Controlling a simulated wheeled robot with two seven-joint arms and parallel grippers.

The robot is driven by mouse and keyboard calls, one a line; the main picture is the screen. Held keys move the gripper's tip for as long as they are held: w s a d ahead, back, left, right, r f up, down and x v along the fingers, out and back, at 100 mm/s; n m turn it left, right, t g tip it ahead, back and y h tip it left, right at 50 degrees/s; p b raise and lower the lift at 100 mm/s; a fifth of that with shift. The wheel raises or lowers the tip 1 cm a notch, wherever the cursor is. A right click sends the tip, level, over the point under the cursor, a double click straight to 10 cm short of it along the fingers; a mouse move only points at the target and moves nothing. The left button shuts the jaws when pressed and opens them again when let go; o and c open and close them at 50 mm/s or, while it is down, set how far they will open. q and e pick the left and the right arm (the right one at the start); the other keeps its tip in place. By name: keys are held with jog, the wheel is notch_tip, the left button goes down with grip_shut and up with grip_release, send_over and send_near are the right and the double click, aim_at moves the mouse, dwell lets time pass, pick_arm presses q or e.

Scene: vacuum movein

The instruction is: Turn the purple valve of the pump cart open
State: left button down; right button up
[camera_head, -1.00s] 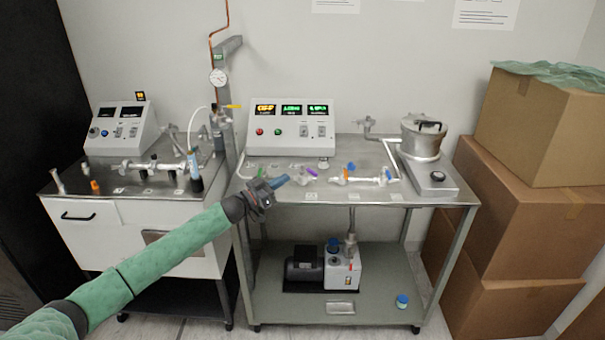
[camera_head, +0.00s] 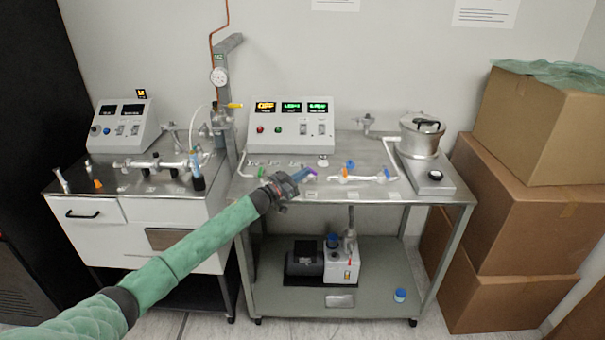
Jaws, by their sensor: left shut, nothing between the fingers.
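The pump cart (camera_head: 430,190) is the metal table in the middle of the head view. The purple valve (camera_head: 312,172) is a small handle left of centre in that row. My right gripper is out of view.
Beside the purple handle are a green handle (camera_head: 262,172), an orange handle (camera_head: 345,173) and blue ones. A control box (camera_head: 290,127) stands behind, a metal pot (camera_head: 421,138) at the right. Cardboard boxes (camera_head: 510,195) are stacked right. Another cart (camera_head: 85,235) stands left.

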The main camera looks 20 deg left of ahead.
pick_arm(q)
jog(key=shift+w+d+n+t+y, duration=0.1)
jog(key=shift+d+n+t+y, duration=0.2)
jog(key=shift+y, duration=0.1)
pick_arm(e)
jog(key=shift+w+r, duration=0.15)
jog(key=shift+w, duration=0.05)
